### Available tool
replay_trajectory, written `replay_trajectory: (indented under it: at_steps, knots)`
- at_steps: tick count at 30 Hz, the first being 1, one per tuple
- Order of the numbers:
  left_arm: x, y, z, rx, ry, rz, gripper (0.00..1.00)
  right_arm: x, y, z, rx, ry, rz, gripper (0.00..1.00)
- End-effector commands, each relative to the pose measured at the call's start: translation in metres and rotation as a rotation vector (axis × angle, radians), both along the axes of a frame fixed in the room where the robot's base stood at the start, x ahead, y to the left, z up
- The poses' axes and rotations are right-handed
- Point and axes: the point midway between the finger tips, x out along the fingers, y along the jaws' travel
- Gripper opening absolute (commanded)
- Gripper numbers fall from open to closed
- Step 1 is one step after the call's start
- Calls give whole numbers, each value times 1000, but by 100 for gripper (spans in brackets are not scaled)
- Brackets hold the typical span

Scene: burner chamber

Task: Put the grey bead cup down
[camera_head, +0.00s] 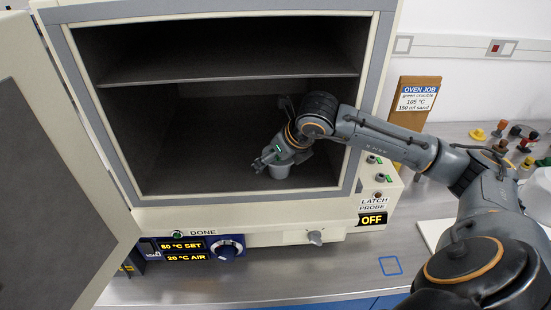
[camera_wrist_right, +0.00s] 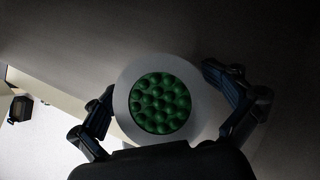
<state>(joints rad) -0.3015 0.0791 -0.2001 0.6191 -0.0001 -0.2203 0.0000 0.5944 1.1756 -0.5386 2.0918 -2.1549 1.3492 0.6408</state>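The grey bead cup (camera_head: 279,172) is upright inside the oven chamber, low over the front right part of its floor. Whether its base touches the floor I cannot make out. In the right wrist view the cup (camera_wrist_right: 122,97) shows from above, with a thick pale rim and green beads (camera_wrist_right: 160,103) inside. My right gripper (camera_head: 272,158) reaches in from the right. In the wrist view its fingers (camera_wrist_right: 158,78) lie on both sides of the cup, close against it, and appear shut on it. My left gripper is out of view.
The oven door (camera_head: 50,150) stands open at the left. A shelf (camera_head: 230,79) spans the chamber above my gripper. The chamber floor left of the cup is clear. An "OVEN JOB" card (camera_head: 417,97) stands right of the oven; several coloured knobbed items sit farther right.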

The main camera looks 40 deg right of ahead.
Motion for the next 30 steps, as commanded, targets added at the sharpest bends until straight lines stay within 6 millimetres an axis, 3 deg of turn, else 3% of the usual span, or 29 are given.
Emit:
replay_trajectory:
  at_steps: [9, 21, 30]
  knots:
    - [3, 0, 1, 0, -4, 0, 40, -1, 0, 4, -1, -2, -1, 98]
    - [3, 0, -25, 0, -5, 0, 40, -35, -2, 56, -1, -4, -1, 98]
    - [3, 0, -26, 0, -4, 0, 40, -41, -2, 66, -1, 0, 1, 98]
